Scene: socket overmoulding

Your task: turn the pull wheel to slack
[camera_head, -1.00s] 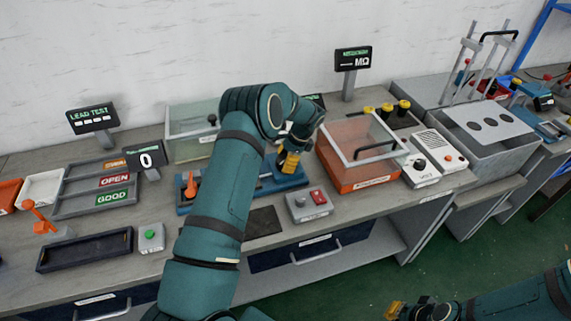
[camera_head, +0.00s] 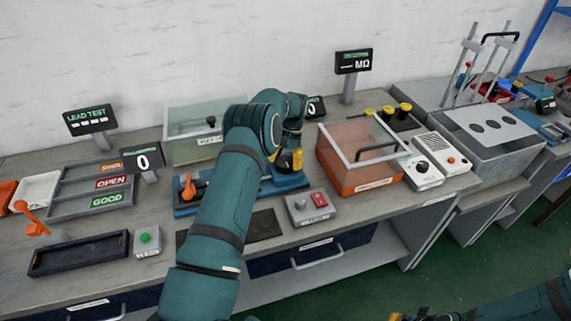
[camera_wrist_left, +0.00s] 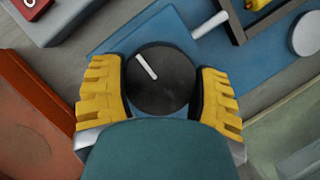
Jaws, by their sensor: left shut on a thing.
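The pull wheel (camera_wrist_left: 160,78) is a round black knob with a white pointer line, on a blue fixture (camera_wrist_left: 140,38). In the left wrist view the line points to the upper left. My left gripper (camera_wrist_left: 160,95) is shut on the wheel, with one yellow finger on each side of it. In the head view my left gripper (camera_head: 288,160) is at the blue fixture (camera_head: 292,183), and my arm hides the wheel. My right gripper (camera_head: 408,316) is cut off at the bottom edge, away from the bench, and its fingers are barely visible.
An orange box with a clear cover (camera_head: 362,160) stands just right of the fixture. A grey box with a red switch (camera_head: 310,206) is in front of it. A glass tank (camera_head: 196,130) stands behind. An orange lever (camera_head: 188,187) is on the left part of the fixture.

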